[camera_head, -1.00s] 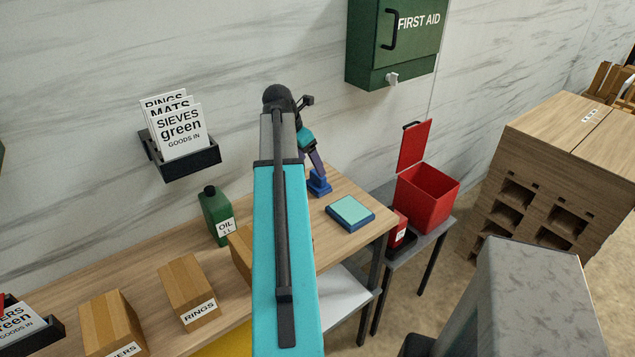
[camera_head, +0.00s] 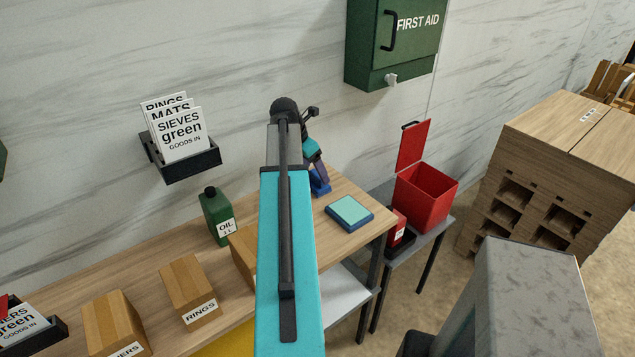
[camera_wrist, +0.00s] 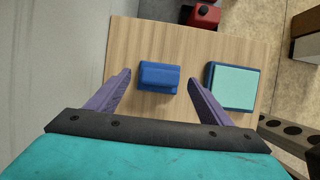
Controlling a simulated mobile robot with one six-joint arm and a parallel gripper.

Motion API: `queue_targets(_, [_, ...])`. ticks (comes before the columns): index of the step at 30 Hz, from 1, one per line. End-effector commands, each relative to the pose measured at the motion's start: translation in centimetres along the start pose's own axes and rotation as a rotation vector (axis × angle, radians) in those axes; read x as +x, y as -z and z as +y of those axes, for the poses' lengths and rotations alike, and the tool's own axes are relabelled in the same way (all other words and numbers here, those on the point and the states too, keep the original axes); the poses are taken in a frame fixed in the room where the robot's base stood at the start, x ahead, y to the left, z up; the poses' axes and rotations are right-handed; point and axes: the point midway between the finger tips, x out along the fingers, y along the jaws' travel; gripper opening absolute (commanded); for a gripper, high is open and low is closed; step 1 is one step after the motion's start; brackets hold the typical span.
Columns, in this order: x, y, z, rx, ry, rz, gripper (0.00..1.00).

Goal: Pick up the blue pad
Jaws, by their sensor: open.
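The blue pad (camera_wrist: 160,75) is a small blue block with a raised grip on top. It rests on the wooden table (camera_wrist: 140,40) in the wrist view. In the head view the blue pad (camera_head: 321,186) is partly hidden behind my gripper (camera_head: 319,172). My gripper (camera_wrist: 159,80) is open in the wrist view, with one purple finger to each side of the pad in the picture. Neither finger visibly touches it, and the height gap is hard to tell. A blue-rimmed tray (camera_head: 349,223) with a mint-coloured surface lies to the right of the pad.
A green oil bottle (camera_head: 217,216) and several cardboard boxes (camera_head: 187,285) stand left along the table. A red open bin (camera_head: 427,195) stands on a side table at the right. A wall rack (camera_head: 182,160) with cards and a first-aid cabinet (camera_head: 390,50) are on the wall.

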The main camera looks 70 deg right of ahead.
Motion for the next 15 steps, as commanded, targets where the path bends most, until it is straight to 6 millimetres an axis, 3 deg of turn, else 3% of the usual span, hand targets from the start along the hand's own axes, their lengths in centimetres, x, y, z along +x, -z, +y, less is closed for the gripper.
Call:
queue_targets(9, [2.7,-0.2,-0.1,-0.001,0.001,0.001,0.73])
queue_targets(15, [3.4,-0.1,-0.1,-0.001,-0.001,0.000,0.73])
